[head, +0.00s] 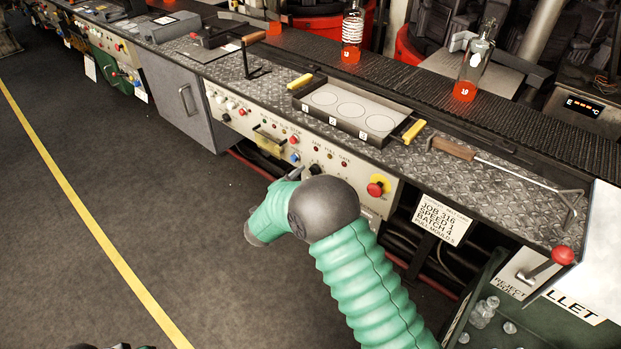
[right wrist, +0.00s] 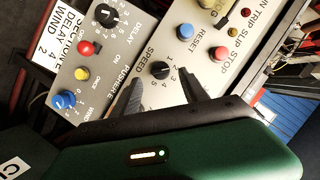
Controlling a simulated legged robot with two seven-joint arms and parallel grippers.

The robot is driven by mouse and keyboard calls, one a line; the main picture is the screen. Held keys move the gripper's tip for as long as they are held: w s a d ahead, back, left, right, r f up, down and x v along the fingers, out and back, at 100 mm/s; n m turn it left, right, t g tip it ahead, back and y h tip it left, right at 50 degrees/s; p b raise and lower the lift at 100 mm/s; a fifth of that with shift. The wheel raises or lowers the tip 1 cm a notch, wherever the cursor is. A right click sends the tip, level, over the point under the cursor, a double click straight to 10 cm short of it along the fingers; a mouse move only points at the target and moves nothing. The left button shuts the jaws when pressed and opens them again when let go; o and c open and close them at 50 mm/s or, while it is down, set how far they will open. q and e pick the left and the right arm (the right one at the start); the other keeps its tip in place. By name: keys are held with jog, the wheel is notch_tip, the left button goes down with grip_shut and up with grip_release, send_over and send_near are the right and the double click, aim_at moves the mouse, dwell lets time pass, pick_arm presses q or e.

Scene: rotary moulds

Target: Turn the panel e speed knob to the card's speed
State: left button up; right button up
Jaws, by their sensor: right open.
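The speed knob (right wrist: 160,69) is a small black knob beside the word SPEED and a ring of numbers in the right wrist view. My right gripper (right wrist: 161,80) is open, its dark fingers on either side of the knob's near edge. I cannot tell whether they touch it or where its pointer stands. In the head view my right gripper (head: 298,174) is at the panel (head: 330,165), mostly hidden by my green arm. The card (head: 442,217) below the bench reads JOB 316, SPEED 1, BATCH 4.
Beside the knob are a blue RESET button (right wrist: 186,31) and a red STOP button (right wrist: 215,54). Another panel with a DELAY knob (right wrist: 106,15) adjoins. A red button on yellow (head: 376,188) and a hooked rod (head: 510,170) are near. The floor at left is clear.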

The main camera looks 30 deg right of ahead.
aim_at(312, 174)
jog(key=x, duration=0.4)
jog(key=shift+d, duration=0.1)
grip_shut()
